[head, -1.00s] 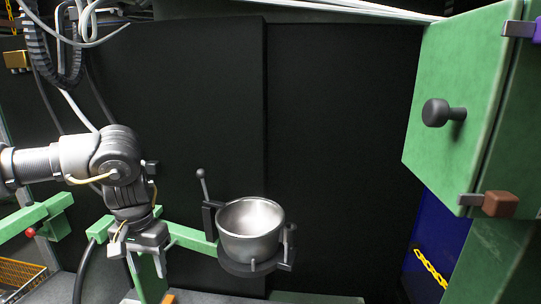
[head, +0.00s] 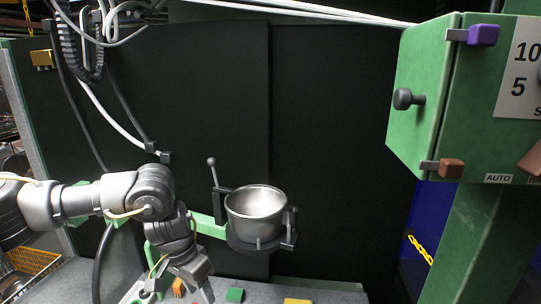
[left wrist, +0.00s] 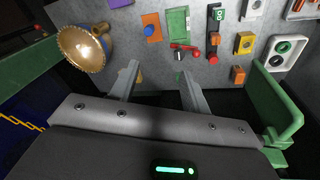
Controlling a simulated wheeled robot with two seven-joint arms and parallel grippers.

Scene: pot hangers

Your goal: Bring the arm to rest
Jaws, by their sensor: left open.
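My left arm comes in from the left in the head view. Its gripper (head: 180,288) points down at the bottom edge, in front of and to the left of the metal pot (head: 256,212). The gripper is apart from the pot. In the left wrist view the two fingers (left wrist: 160,84) are spread with nothing between them. The pot sits upright in a dark ring holder (head: 262,246) on a green arm. My right gripper is not in view.
A green cabinet (head: 418,85) with a black knob stands at the right. Below the gripper is a grey panel (left wrist: 215,78) with several coloured buttons and switches. A gold-faced round part (left wrist: 84,47) is at its left. A yellow basket (head: 35,262) is at lower left.

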